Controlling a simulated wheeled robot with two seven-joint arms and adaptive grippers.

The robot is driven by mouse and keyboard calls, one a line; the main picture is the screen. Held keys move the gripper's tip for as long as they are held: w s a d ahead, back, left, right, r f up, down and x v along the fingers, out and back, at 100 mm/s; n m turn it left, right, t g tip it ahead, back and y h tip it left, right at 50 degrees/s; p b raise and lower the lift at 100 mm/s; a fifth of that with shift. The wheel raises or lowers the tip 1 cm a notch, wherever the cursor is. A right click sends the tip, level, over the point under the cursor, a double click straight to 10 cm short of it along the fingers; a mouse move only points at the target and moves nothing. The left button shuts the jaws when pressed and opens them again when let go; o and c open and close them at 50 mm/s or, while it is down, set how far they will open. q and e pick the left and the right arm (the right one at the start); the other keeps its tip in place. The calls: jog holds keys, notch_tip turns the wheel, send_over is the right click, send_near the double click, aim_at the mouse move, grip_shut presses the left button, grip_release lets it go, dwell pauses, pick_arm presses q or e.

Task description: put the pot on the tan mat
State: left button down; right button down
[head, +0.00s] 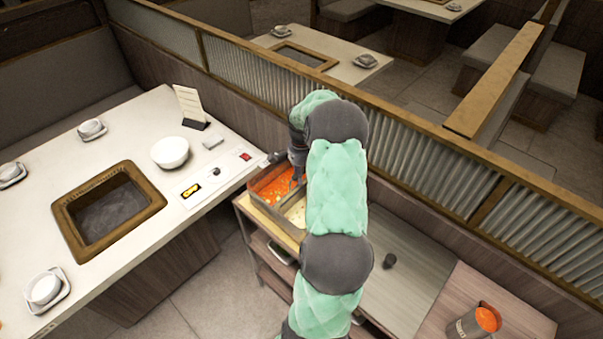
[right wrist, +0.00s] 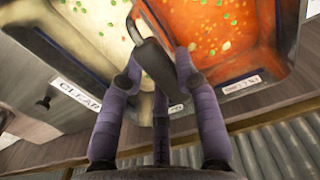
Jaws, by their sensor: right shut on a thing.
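A metal pot (head: 465,328) with orange-red contents stands at the lower right in the head view, cut off by the bottom edge. It appears to stand on a flat brownish-tan mat or board (head: 510,316) on the counter. My right gripper (right wrist: 156,68) is at the sauce wells, well away from the pot, and is partly hidden behind my arm in the head view. Its fingers are shut on a dark handle (right wrist: 153,62) above the divider between the wells; what the handle belongs to is unclear. My left gripper is not in view.
One well holds red sauce (right wrist: 225,30), the other a pale sauce (right wrist: 95,20) labelled "CLEAR". A dining table with a white bowl (head: 170,152) is at left. A ribbed partition (head: 400,140) runs behind.

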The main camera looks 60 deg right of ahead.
dwell(0.3)
jog(key=c, duration=0.8)
grip_release()
jog(key=shift+f, duration=0.1)
jog(key=o, duration=0.4)
jog(key=shift+a+f, duration=0.15)
jog(key=o, duration=0.4)
jog(key=shift+r, duration=0.25)
jog(key=shift+r+p, duration=1)
jog(key=shift+r, duration=0.4)
